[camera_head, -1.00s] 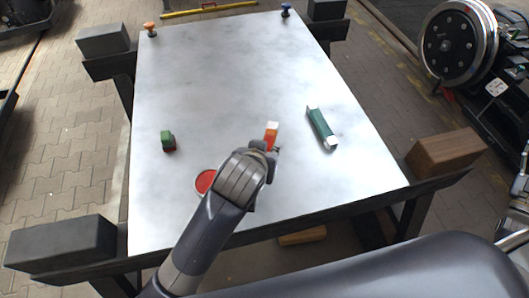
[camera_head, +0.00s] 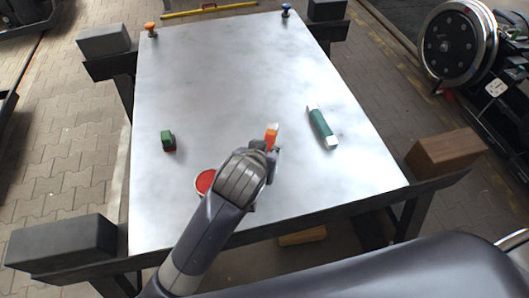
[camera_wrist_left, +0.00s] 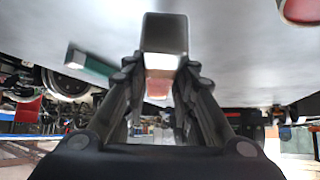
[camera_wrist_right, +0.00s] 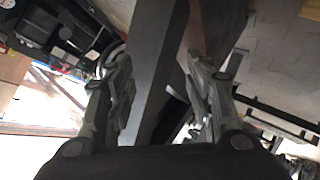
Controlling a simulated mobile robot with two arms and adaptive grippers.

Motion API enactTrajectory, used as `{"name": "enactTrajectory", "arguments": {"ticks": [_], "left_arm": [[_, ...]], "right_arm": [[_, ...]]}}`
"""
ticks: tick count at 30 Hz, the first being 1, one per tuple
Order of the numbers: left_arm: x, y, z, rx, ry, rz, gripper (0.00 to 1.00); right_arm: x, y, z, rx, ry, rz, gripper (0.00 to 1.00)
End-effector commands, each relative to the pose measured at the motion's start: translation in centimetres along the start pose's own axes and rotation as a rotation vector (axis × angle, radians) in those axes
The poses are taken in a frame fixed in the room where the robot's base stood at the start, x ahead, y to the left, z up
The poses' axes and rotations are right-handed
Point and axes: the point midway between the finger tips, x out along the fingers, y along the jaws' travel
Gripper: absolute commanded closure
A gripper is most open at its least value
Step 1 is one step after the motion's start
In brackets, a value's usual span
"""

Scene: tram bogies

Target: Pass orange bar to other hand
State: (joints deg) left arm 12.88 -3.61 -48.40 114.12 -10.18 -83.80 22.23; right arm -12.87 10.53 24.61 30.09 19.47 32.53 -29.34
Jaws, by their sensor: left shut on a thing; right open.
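The orange bar (camera_head: 271,137) has a pale end and is held above the table near its front edge. My left gripper (camera_head: 272,149) is shut on it. In the left wrist view the bar (camera_wrist_left: 164,35) stands up between the fingers of my left gripper (camera_wrist_left: 160,75), with its pale end toward the camera. My right gripper (camera_wrist_right: 163,80) is open and empty in the right wrist view. Its fingers are outside the head view, apart from the bar.
The pale table (camera_head: 225,80) carries a green bar with white ends (camera_head: 322,128), a green and red block (camera_head: 168,141) and a red disc (camera_head: 205,181), partly hidden by my left arm. An orange knob (camera_head: 150,28) and a blue knob (camera_head: 286,10) stand at the far corners. The table's middle is clear.

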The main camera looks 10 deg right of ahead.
Motion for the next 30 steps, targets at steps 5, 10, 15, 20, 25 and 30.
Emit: {"name": "enactTrajectory", "arguments": {"ticks": [5,10,15,20,25,30], "left_arm": [[0.0,0.0,-0.1,0.0,0.002,0.0,1.0],[0.0,0.0,-0.1,0.0,0.002,0.0,1.0],[0.0,0.0,-0.1,0.0,0.002,0.0,1.0],[0.0,0.0,-0.1,0.0,0.002,0.0,1.0],[0.0,0.0,-0.1,0.0,0.002,0.0,1.0],[0.0,0.0,-0.1,0.0,0.002,0.0,1.0]], "right_arm": [[-2.7,-9.2,2.8,-0.022,-0.121,-0.255,0.52],[-7.1,-16.7,6.2,-0.072,-0.267,-0.464,0.52],[-12.5,-22.3,9.8,-0.15,-0.421,-0.623,0.52],[-16.9,-25.1,12.5,-0.227,-0.537,-0.709,0.52],[-19.4,-26.1,13.9,-0.276,-0.6,-0.744,0.52],[-19.8,-26.3,14.2,-0.285,-0.614,-0.748,0.52]]}}
